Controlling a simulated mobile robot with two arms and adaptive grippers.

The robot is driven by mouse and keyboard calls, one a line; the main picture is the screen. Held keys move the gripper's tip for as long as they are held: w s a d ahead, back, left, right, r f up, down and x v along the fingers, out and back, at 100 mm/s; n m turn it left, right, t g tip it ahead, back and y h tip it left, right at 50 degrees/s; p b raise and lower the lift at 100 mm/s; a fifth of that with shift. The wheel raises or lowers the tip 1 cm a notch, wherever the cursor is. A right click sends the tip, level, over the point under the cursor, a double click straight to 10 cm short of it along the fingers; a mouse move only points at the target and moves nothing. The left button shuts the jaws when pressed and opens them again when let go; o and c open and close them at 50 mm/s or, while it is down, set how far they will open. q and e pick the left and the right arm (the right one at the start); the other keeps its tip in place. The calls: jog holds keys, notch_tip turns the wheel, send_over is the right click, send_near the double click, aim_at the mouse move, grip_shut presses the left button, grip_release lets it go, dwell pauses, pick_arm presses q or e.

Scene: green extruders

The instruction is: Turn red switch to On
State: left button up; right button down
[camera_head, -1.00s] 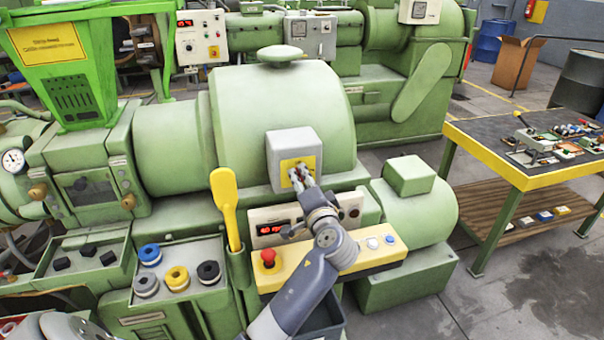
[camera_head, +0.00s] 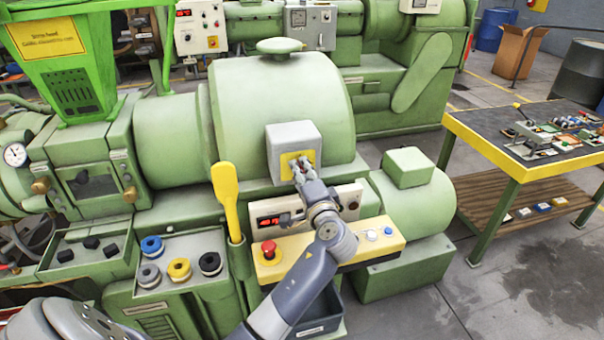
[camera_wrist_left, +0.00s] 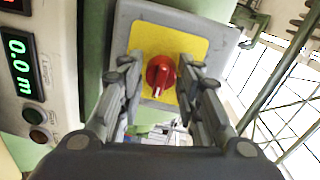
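The red switch (camera_wrist_left: 160,75) is a round knob on a yellow plate (camera_wrist_left: 143,35), on the front of a grey box. Its white mark points down in the wrist view. The grey box (camera_head: 281,132) with its yellow plate sits on the green extruder in the head view, where my gripper covers most of the knob. My left gripper (camera_head: 301,165) is at the plate. In the wrist view its fingers (camera_wrist_left: 160,80) are apart, one on each side of the knob, with a visible gap to it. My right gripper is not in view.
Below the box are a red-digit display panel (camera_head: 270,221) and a yellow panel (camera_head: 348,247) with a red emergency button (camera_head: 268,249). A yellow handle (camera_head: 226,200) stands left of my arm. A yellow-edged table (camera_head: 486,151) with small parts stands at right.

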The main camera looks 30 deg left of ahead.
pick_arm(q)
jog(key=shift+o, duration=0.3)
jog(key=v, duration=1.2)
